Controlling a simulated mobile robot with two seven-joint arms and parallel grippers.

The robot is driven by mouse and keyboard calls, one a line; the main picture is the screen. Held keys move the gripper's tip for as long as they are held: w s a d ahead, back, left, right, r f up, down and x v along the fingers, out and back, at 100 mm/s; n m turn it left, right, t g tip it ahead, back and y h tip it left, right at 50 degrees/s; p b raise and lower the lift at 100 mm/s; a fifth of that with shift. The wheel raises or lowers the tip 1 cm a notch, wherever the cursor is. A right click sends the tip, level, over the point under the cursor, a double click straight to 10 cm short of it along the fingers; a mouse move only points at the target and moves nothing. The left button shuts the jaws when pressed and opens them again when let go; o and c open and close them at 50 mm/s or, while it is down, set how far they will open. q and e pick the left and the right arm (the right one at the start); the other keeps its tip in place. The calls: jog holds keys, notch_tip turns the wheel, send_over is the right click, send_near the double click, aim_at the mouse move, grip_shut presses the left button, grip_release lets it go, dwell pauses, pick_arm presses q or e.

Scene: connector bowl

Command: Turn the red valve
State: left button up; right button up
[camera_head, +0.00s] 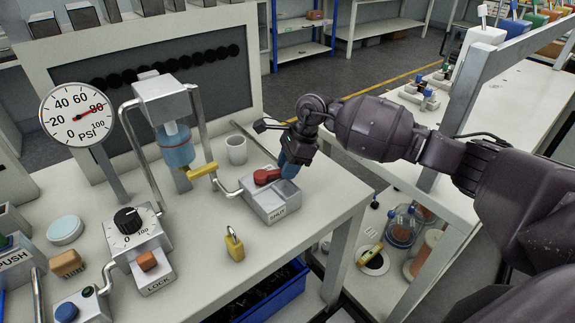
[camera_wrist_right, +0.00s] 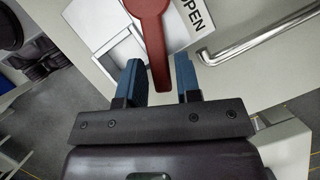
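The red valve handle (camera_head: 267,176) sits on top of a light grey box (camera_head: 271,207) near the table's right edge. My right gripper (camera_head: 289,160) is open, with a small gap on each side of the handle. In the head view the gripper hides part of the box. My left gripper is not in view.
A PSI gauge (camera_head: 75,114) reads about 80. A blue-liquid cylinder (camera_head: 177,146), a white cup (camera_head: 236,150) and a yellow padlock (camera_head: 234,245) stand near the valve. A bent metal pipe (camera_wrist_right: 255,35) runs close to the box. A dial box (camera_head: 130,228) is further left.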

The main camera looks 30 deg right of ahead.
jog(key=shift+o, duration=1)
jog(key=shift+r, duration=0.15)
jog(key=v, duration=1)
jog(key=shift+d+r, duration=0.2)
jog(key=shift+r, duration=0.05)
jog(key=shift+c, duration=0.2)
